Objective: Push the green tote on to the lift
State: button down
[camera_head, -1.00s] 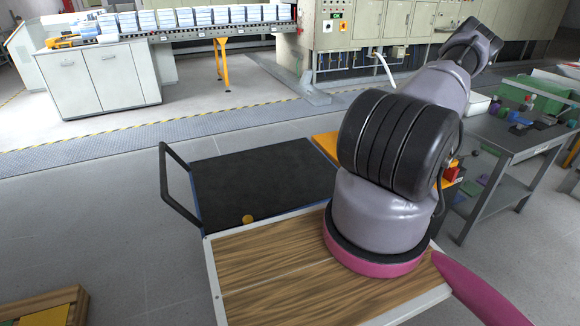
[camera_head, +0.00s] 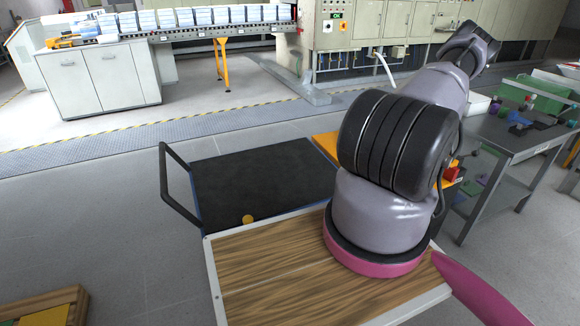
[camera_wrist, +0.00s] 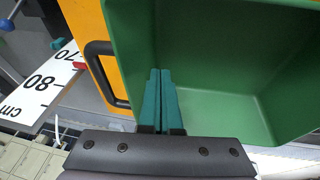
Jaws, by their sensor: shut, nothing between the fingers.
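The green tote (camera_wrist: 205,105) fills the upper right of the wrist view. I look into its open inside, and it seems empty. My gripper (camera_wrist: 160,72) is shut, with its two teal fingers together and nothing between them. The fingers overlap the tote's left wall in the picture; I cannot tell whether they touch it. In the head view my arm reaches to the upper right, and my gripper does not show. The lift is not clearly identifiable; a black platform (camera_head: 265,180) with a bar handle (camera_head: 180,205) stands in front of me.
An orange panel with a black handle (camera_wrist: 97,75) and a white centimetre scale (camera_wrist: 38,85) lie left of the tote in the wrist view. In the head view, a grey bench (camera_head: 520,140) with a green box (camera_head: 540,90) and small parts stands at right.

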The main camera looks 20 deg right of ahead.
jog(key=shift+a, duration=0.65)
notch_tip(320, 180, up, 12)
dwell(0.6)
